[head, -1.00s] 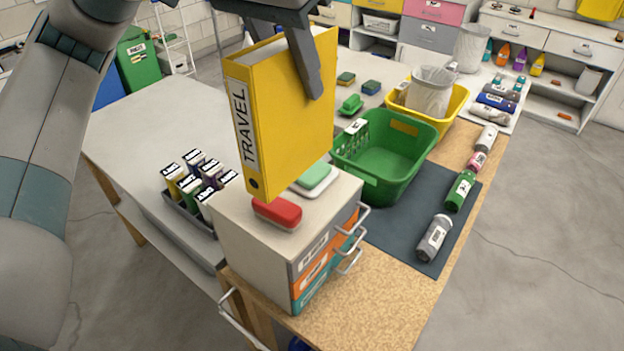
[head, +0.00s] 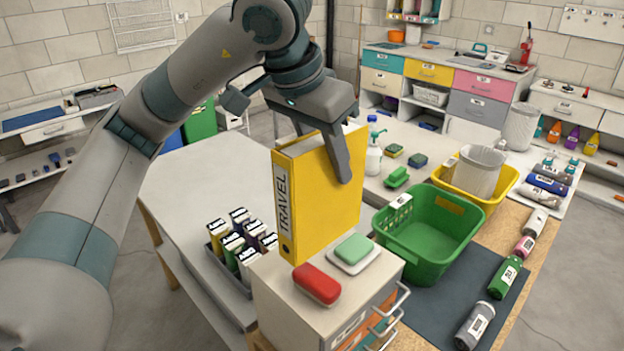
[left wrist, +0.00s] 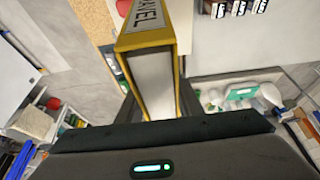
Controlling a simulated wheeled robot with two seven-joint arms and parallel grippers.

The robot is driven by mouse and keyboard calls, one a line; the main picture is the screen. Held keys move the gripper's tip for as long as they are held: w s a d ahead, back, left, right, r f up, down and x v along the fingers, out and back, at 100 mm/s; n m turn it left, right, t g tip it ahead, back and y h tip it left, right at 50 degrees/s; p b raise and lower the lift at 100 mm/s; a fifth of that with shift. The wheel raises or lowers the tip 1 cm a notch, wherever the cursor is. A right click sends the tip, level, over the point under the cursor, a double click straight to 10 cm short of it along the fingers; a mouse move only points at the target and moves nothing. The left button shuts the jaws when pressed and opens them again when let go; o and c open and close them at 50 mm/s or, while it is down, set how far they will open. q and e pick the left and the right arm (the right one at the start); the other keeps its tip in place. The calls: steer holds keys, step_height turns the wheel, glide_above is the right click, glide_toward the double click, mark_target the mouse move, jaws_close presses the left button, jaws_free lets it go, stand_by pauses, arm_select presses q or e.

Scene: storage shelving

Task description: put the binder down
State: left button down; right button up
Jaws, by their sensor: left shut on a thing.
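A yellow binder (head: 330,200) labelled TRAVEL is upright in the head view, its spine facing front left. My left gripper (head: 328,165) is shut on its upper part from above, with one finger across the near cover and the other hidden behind. The left wrist view shows the binder (left wrist: 150,75) between the fingers. My right gripper is not in view.
A rack of several small labelled boxes (head: 238,240) stands left of the cabinet. A green basket (head: 428,235) and a yellow tub (head: 505,183) stand to the right. Several bottles lie along the right edge. The white table (head: 190,185) is bare at the left.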

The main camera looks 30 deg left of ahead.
arm_select(q)
steer(key=w+a+f+p, duration=0.1)
steer(key=w+a+f, duration=0.2)
steer(key=a, duration=0.2)
steer(key=shift+w+f+p, duration=0.25)
steer(key=shift+w+p, duration=0.05)
steer(key=shift+p, duration=0.05)
steer(key=shift+d+f, duration=0.1)
step_height(320, 180, down, 4)
steer(key=shift+r+p, duration=0.1)
steer(key=shift+p, duration=0.85)
